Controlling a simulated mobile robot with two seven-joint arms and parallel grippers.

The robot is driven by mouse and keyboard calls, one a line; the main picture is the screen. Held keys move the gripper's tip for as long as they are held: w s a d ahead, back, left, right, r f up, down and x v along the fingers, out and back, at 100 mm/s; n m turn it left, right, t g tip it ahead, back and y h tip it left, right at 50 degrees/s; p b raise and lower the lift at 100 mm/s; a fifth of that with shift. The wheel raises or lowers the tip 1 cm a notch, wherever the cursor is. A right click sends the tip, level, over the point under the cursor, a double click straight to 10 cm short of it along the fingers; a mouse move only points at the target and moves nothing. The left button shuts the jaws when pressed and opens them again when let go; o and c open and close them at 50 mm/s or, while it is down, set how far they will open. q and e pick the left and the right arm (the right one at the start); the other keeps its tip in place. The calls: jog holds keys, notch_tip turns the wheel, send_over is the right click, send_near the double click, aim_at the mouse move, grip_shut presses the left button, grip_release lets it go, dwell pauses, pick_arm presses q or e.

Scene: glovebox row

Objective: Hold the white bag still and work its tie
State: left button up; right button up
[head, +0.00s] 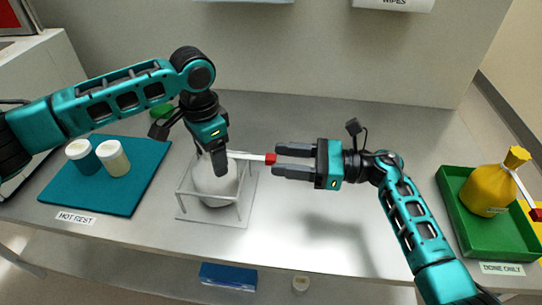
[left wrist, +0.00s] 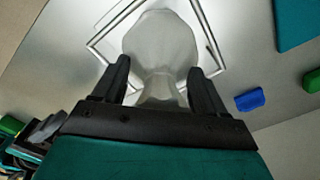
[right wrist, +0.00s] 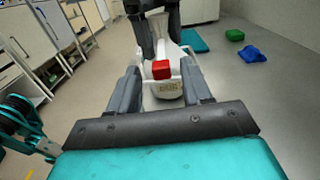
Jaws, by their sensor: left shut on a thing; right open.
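The white bag (head: 212,184) sits upright in a grey wire frame stand (head: 182,200) on the bench. My left gripper (head: 218,162) comes down from above and is shut on the bag's neck; in the left wrist view the bag (left wrist: 160,48) bulges beyond the fingers. The tie, a pale strap (head: 246,156) with a red end tab (head: 270,159), sticks out to the right from the neck. My right gripper (head: 278,160) is open, its fingertips level with the red tab. In the right wrist view the red tab (right wrist: 161,69) lies ahead, between the open fingers.
A teal mat (head: 120,196) labelled HOT REST holds two lidded jars (head: 113,157) at left. A green tray (head: 462,218) labelled DONE ONLY holds a tied yellow bag (head: 487,190) at right. A blue box (head: 228,277) lies below the front edge. Bench between stand and tray is clear.

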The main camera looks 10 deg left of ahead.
aim_at(271, 157)
jog(key=shift+a, duration=1.7)
grip_shut()
